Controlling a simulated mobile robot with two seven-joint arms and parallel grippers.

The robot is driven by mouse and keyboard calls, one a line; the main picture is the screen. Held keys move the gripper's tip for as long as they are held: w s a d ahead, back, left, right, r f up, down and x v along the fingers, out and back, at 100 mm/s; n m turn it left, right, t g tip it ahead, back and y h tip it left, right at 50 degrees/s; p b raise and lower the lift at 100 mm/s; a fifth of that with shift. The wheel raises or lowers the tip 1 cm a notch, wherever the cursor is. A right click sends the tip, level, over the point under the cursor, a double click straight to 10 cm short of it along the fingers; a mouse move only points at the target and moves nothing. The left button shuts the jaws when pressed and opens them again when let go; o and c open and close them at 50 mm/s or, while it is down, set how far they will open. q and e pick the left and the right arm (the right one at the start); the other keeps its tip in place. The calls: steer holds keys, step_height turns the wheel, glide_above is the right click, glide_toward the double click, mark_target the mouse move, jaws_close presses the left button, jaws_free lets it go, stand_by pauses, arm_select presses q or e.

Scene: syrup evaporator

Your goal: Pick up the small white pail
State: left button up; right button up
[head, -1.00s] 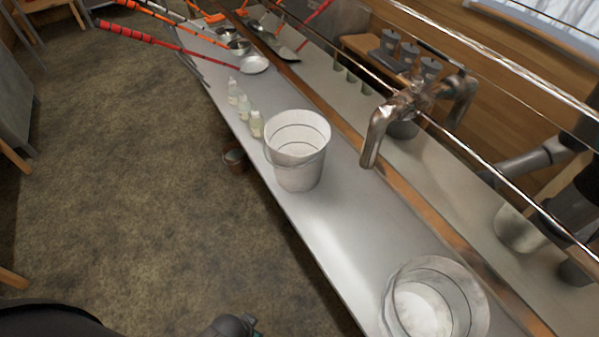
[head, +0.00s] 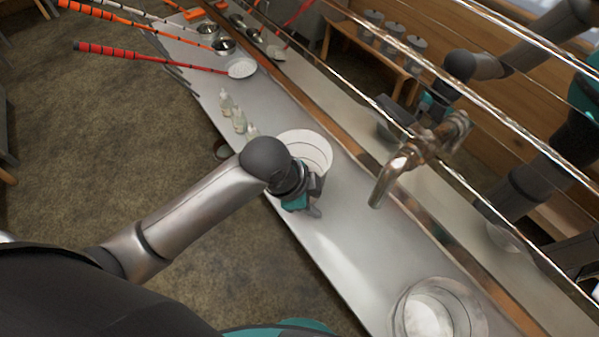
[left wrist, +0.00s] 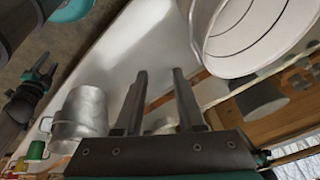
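The small white pail (head: 312,148) stands upright on the long metal counter, partly hidden behind my left wrist in the head view. Its rim and ringed inside also show at the top right of the left wrist view (left wrist: 250,35). My left gripper (head: 313,207) is at the near side of the pail, pointing down towards the counter. In the left wrist view its two fingers (left wrist: 159,75) are apart with nothing between them, and the pail is beside them, not between them. A dark gripper with teal parts, seemingly my right one (left wrist: 38,82), shows small at the left of that view; its opening is unclear.
A metal pail (head: 402,312) stands at the counter's near end. A metal spout (head: 388,180) overhangs the counter to the right of the white pail. Small bottles (head: 238,120) stand to the left, and a long-handled skimmer (head: 242,68) lies farther back. The counter between the pails is clear.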

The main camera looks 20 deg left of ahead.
arm_select(q)
steer(key=w+a+r+m+g+y+p, duration=0.1)
steer(key=w+a+r+m, duration=0.25)
steer(key=a+m, duration=0.2)
steer(key=w+a+r+m+g+y, duration=0.1)
steer(key=w+a+r+m+y, duration=0.1)
steer(key=a+r+m, duration=0.35)
steer(key=f, duration=0.5)
steer(key=w+f, duration=0.1)
steer(key=f, duration=0.9)
steer(key=shift+w+d+f+b, duration=0.15)
steer(key=shift+w+f+b, duration=0.1)
steer(key=shift+b, duration=0.15)
jaws_close()
stand_by(0.5)
